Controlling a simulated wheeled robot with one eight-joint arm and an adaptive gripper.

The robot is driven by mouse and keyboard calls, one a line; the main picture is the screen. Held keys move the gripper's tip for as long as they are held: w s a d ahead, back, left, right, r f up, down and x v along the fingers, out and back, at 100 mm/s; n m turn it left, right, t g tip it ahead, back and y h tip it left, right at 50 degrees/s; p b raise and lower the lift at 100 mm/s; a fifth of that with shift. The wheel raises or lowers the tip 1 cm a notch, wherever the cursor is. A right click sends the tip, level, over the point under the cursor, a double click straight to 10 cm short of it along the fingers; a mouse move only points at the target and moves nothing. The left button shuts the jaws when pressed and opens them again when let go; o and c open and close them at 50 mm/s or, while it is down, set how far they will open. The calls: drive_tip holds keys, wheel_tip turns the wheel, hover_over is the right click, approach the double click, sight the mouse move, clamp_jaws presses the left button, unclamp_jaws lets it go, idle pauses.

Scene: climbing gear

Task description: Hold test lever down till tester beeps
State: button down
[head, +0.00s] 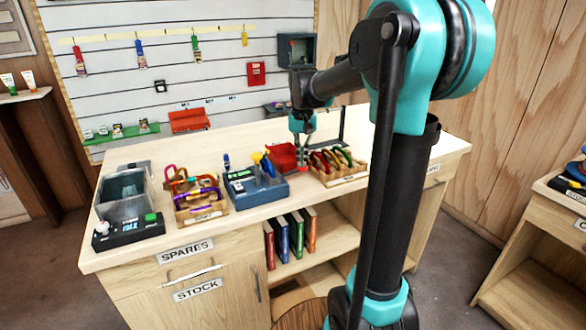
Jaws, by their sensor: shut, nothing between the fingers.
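My gripper (303,163) is at the back of the counter, pointing down, small in the picture. It is shut and empty, beside a red open bin and above the left end of a wooden crate of carabiners. No part is labelled clearly enough to name the tester or its lever for certain. A black device (128,233) with a lit display, a white knob and a green block lies at the counter's front left. A blue-grey box (243,192) with a small display and upright blue and yellow parts stands mid-counter. My gripper is apart from both.
A wooden crate (201,214) of coloured slings and carabiners stands between the two devices. A clear grey bin (128,196) is behind the black device. The red bin (281,158) and carabiner crate (340,180) are near my gripper. My arm hides the counter's right part.

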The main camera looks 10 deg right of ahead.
drive_tip(key=shift+r, duration=3.45)
